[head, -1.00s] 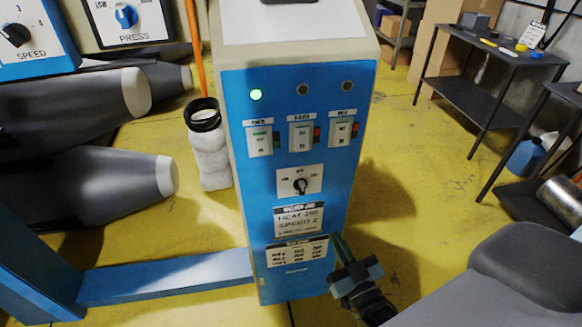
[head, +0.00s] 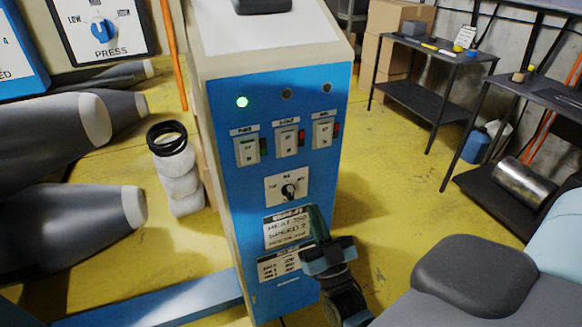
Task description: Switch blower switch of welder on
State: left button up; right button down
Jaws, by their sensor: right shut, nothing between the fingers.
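The welder is a blue-fronted cabinet (head: 240,205) with a pale top. The lamp (head: 242,102) above the left switch glows green; the other two lamps are dark. My right gripper (head: 317,212) is shut and empty, pointing up before the lower panel, below the switches and right of the dial. My left gripper is out of view.
A black rotary dial (head: 288,191) sits below the switches, with printed signs (head: 285,228) under it. Dark tables (head: 425,95) stand at right. Yellow floor is clear between.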

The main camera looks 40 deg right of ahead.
aim_at(289, 150)
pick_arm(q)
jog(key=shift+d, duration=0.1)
pick_arm(e)
jog(key=shift+d, duration=0.1)
